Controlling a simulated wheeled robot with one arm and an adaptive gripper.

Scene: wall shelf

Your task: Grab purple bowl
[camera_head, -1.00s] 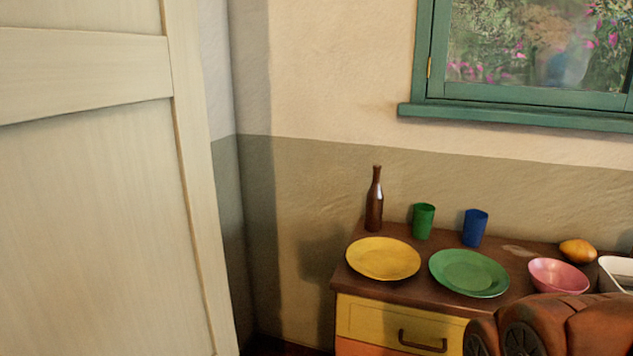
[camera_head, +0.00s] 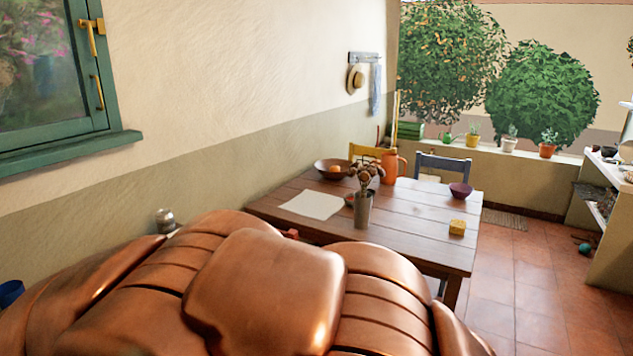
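A small purple bowl (camera_head: 460,190) sits upright on the right part of a wooden table (camera_head: 410,222), near the table's far right edge. It looks empty from here, though its inside is barely visible. My gripper does not show in the view. A large brown, padded-looking body, which may be part of my own arm, fills the lower left and hides the near left part of the table.
Chairs (camera_head: 448,166) stand behind. Tiled floor (camera_head: 530,290) is open at right.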

